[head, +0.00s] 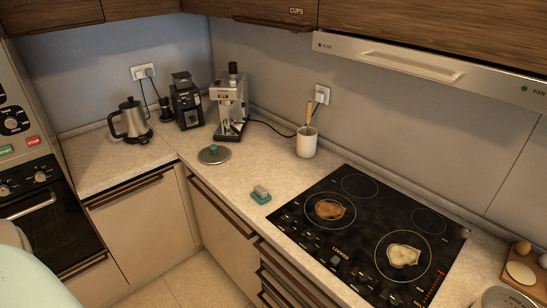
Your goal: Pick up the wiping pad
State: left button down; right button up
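The wiping pad (261,197) is a small block with a teal base and a grey top. It lies on the pale countertop near its front edge, just left of the black cooktop in the head view. Nothing is touching it from above and all of its upper side shows. Neither of my grippers is in view. A pale rounded shape at the lower left edge looks like part of my own body.
The cooktop (343,247) holds a brown food piece (330,209) and a pale one (404,255). A round lid (214,155), utensil crock (306,143), espresso machine (229,105), grinder (186,105) and kettle (131,123) stand further back. Counter around the pad is clear.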

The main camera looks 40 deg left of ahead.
aim_at(260, 194)
jog(key=u, duration=1.25)
